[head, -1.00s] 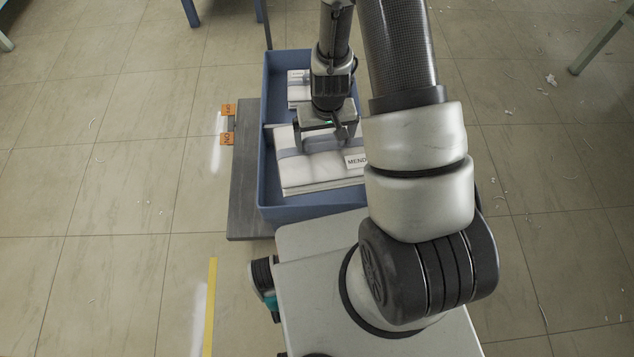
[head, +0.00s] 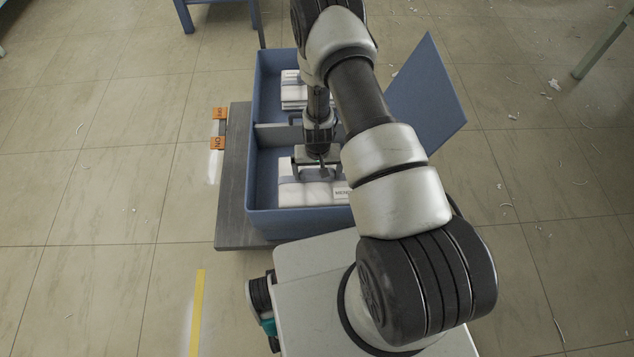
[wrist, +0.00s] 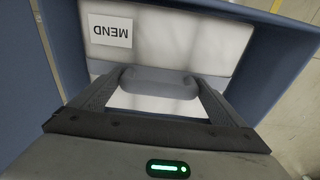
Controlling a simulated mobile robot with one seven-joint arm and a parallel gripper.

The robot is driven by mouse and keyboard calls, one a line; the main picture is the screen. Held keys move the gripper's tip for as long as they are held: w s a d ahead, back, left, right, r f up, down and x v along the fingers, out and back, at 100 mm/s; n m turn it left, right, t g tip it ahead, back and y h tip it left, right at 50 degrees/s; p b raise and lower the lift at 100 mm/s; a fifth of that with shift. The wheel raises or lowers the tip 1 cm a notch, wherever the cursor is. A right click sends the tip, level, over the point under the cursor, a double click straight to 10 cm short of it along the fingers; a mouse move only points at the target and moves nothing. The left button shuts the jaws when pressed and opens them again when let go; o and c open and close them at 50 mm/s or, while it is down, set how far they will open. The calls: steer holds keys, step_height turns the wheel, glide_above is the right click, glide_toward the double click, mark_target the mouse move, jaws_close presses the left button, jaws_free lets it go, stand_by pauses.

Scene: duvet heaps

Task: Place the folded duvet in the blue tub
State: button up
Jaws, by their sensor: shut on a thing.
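The folded duvet (head: 308,194) is white with a grey-blue band and a MEND label. It is inside the near compartment of the blue tub (head: 262,180), low between the walls. I cannot tell whether its underside touches the tub floor. My gripper (head: 313,176) is over the duvet, pointing down, shut on its raised grey band. In the wrist view, the fingers are on either side of this band, with the duvet (wrist: 212,45) below and blue tub walls (wrist: 285,50) around it. My arm hides the right part of the near compartment.
Another white folded stack (head: 295,92) lies in the far compartment, beyond a divider (head: 275,136). A blue panel (head: 425,95) stands out at the tub's right.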

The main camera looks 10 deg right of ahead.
mark_target(317, 179)
steer(key=shift+f+b, duration=0.35)
steer(key=shift+f, duration=2.55)
